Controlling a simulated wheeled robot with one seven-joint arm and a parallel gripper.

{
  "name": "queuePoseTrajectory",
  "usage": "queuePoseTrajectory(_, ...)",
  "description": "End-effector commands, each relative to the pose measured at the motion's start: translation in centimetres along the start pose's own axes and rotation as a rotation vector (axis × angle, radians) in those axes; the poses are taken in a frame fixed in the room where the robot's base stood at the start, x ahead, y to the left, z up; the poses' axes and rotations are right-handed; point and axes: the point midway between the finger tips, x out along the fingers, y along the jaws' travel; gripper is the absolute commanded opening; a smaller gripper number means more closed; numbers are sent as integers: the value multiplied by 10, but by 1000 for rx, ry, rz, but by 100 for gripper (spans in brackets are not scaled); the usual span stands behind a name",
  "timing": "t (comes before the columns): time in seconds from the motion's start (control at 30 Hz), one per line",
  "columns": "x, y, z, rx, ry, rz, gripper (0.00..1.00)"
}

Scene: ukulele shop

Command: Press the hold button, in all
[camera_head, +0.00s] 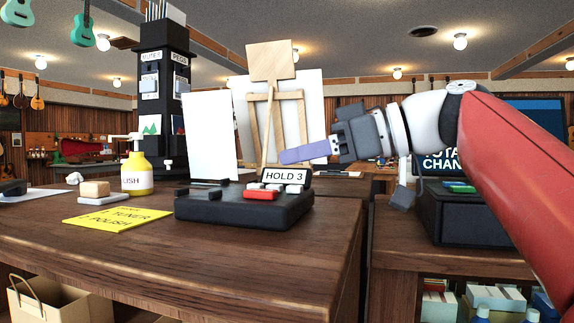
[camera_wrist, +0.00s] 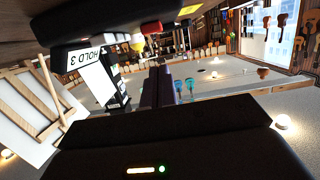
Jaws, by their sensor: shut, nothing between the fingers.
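A dark desk device (camera_head: 243,211) sits on the counter with a small sign (camera_head: 283,175) reading "HOLD 3" standing on its back edge. A red button (camera_head: 260,194) lies on its top in front of the sign, among whitish keys and dark ones.
A yellow note (camera_head: 117,219), a yellow pump bottle (camera_head: 137,172) and a tan block (camera_head: 95,188) lie left of the device. A white panel (camera_head: 209,136) and a wooden easel (camera_head: 271,62) rise behind it. The counter front (camera_head: 270,258) is bare.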

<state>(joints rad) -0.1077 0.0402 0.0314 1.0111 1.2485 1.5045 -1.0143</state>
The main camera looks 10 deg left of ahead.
Motion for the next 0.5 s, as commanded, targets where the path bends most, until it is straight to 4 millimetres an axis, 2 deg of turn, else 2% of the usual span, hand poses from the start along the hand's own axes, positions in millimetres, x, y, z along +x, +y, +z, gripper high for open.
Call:
queuePoseTrajectory(0.1, -28, 0, 0, -2, 2, 5, 0)
queuePoseTrajectory(0.2, -45, 0, 0, -2, 2, 3, 0)
queuePoseTrajectory(0.33, -60, -1, -1, -3, 3, 2, 0)
queuePoseTrajectory(0.5, -68, -1, -1, -3, 4, -1, 0)
